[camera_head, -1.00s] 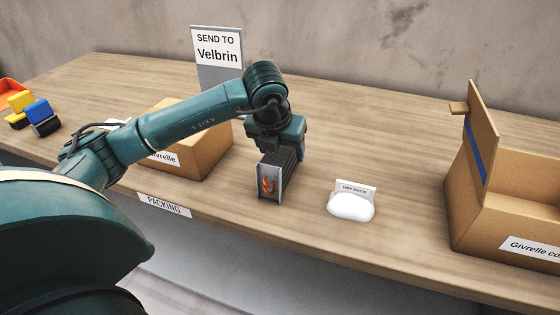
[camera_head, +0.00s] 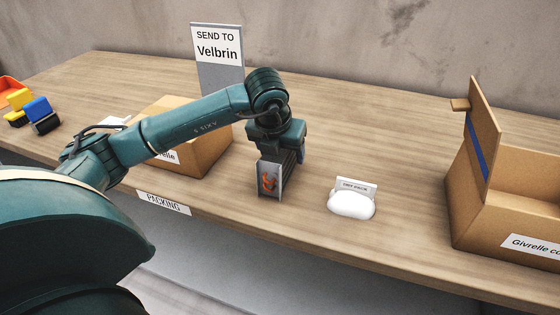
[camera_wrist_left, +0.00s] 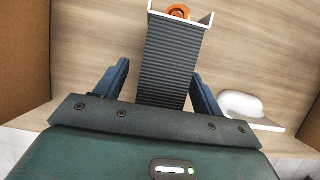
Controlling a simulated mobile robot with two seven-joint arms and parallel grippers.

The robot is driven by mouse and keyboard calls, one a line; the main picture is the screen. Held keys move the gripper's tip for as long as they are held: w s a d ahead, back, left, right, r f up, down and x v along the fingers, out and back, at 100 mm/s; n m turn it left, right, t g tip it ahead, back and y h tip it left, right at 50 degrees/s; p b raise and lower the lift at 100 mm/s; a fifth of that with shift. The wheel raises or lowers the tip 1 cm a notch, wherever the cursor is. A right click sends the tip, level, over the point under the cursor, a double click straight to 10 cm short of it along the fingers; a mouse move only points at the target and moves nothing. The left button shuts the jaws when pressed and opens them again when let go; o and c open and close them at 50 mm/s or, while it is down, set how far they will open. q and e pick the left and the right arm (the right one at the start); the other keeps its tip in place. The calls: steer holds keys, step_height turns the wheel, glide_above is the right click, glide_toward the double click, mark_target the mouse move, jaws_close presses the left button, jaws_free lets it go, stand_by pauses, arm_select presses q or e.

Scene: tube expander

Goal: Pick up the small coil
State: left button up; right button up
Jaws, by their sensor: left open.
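The small coil is a dark finned block with pale metal end plates and orange copper tubing at its near end. It stands on the bench in the head view (camera_head: 270,181) and extends up the middle of the left wrist view (camera_wrist_left: 175,60). My left gripper (camera_head: 280,150) is directly above it, pointing down. In the left wrist view the open blue fingers (camera_wrist_left: 160,72) lie on either side of the coil, with small gaps visible. The head view hides the fingertips. My right gripper is not in view.
A white dry pack (camera_head: 351,204) lies just right of the coil. An open cardboard box (camera_head: 500,218) stands at the right, another box (camera_head: 208,150) behind my arm. A "SEND TO Velbrin" sign (camera_head: 217,45) stands at the back. The bench's front edge is close.

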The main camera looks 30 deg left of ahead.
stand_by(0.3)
arm_select(q)
jaws_close()
steer(key=shift+r, duration=0.1)
stand_by(0.7)
